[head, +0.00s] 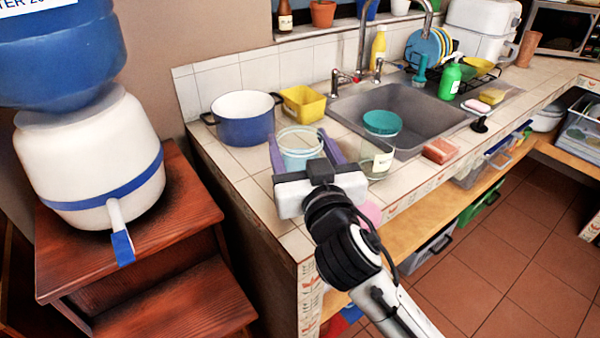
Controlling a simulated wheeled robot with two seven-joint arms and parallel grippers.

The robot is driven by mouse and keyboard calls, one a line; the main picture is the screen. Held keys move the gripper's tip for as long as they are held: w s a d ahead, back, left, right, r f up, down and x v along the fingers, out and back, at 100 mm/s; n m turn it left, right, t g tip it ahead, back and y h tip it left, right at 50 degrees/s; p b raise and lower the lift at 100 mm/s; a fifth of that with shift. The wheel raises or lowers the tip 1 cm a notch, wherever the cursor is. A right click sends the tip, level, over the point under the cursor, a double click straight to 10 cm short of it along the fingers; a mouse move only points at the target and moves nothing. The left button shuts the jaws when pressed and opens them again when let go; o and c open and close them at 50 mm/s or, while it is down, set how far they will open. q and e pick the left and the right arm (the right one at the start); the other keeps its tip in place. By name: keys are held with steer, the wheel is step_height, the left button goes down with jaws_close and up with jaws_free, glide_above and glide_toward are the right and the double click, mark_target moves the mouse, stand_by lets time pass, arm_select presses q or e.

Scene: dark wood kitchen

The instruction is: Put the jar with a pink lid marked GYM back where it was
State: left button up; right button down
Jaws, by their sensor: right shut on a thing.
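My right gripper (303,152) is above the counter's near left part, with a purple finger on each side of a clear jar (299,139). It is shut on this jar, which has a pale blue lower part and no lid that I can see. Its lower front is hidden by the gripper, and I cannot read GYM on it. A second clear glass jar (377,161) with a pale label stands to the right, by the sink edge. A pink thing (370,212) shows at the counter's front edge, partly behind my right arm; I cannot tell if it is a lid. My left gripper is not in view.
A blue pot (245,118) and a yellow tub (303,103) stand behind the held jar. The sink (420,112) lies to the right, with a teal round thing (382,122) at its near left. A red sponge (440,150) lies on the front counter. Bare tiles (225,160) show at left.

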step_height(320, 180, down, 5)
steer(key=shift+r, duration=0.15)
steer(key=shift+b, duration=0.3)
steer(key=shift+f, duration=0.3)
steer(key=c, duration=0.5)
jaws_free()
steer(key=shift+f, duration=0.15)
